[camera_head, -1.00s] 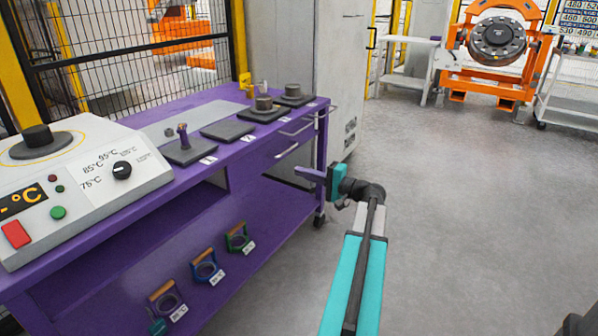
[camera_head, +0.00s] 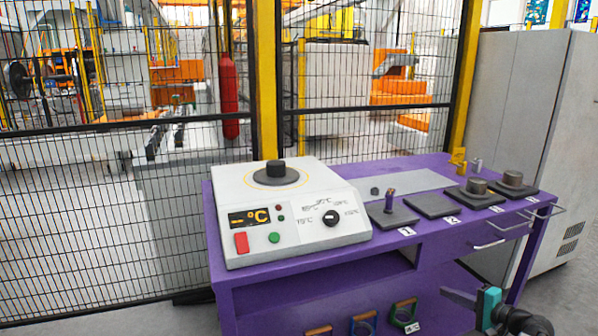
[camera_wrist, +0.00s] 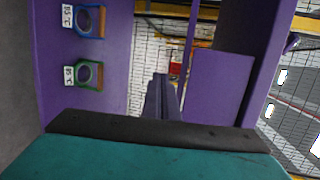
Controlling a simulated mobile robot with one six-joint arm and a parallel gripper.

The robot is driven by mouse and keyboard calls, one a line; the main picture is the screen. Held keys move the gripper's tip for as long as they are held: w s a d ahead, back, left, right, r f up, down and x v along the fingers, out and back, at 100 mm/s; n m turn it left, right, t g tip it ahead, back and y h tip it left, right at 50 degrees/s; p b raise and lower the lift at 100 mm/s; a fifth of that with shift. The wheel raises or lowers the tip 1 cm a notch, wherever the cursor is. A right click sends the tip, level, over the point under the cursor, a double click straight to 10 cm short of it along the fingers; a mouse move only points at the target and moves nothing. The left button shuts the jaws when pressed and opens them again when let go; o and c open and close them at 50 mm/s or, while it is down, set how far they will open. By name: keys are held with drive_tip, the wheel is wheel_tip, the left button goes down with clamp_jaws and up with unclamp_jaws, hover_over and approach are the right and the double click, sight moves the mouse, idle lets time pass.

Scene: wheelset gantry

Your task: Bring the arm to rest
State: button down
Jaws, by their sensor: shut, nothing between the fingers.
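My gripper (camera_head: 459,297) shows at the bottom right of the head view, in front of the right end of the purple workbench (camera_head: 222,276). In the wrist view the closed fingers (camera_wrist: 162,100) point past the bench's purple panels. Part of my teal and black wrist shows beside the gripper in the head view; the rest of the arm is out of frame.
A white heater box (camera_head: 290,222) with dial and buttons stands on the bench's left. Several dark pads carry small parts; one pad (camera_head: 433,205) is bare. Handled rings hang on the front, including a green one (camera_wrist: 90,74). A mesh fence (camera_head: 80,200) and grey cabinet (camera_head: 530,130) stand behind.

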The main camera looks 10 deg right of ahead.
drive_tip(key=a+f+n+g+y+p, duration=0.1)
drive_tip(key=a+f+g+p, duration=0.15)
drive_tip(key=a+f, duration=0.4)
drive_tip(key=a+f+n+g+y+p, duration=0.1)
drive_tip(key=a+f+n+g+p, duration=0.15)
drive_tip(key=a, duration=0.75)
drive_tip(key=a+f+n+g+y+p, duration=0.1)
drive_tip(key=a+f+g+p, duration=0.15)
drive_tip(key=a+f, duration=0.4)
drive_tip(key=s+a+f+n+g+h+p, duration=0.1)
drive_tip(key=s+a+f+n+g+p, duration=0.25)
drive_tip(key=s+a, duration=0.5)
drive_tip(key=s+a+f+n+g+h+p, duration=0.1)
drive_tip(key=s+a+f+n+g+p, duration=0.15)
drive_tip(key=s+a+g, duration=0.65)
drive_tip(key=s+a+f+n+h+p, duration=0.1)
drive_tip(key=s+a+n+h+p, duration=0.3)
drive_tip(key=s, duration=0.7)
drive_tip(key=shift+s+a+n+h+p, duration=0.3)
drive_tip(key=shift+a+h+p, duration=0.35)
drive_tip(key=shift+p, duration=0.35)
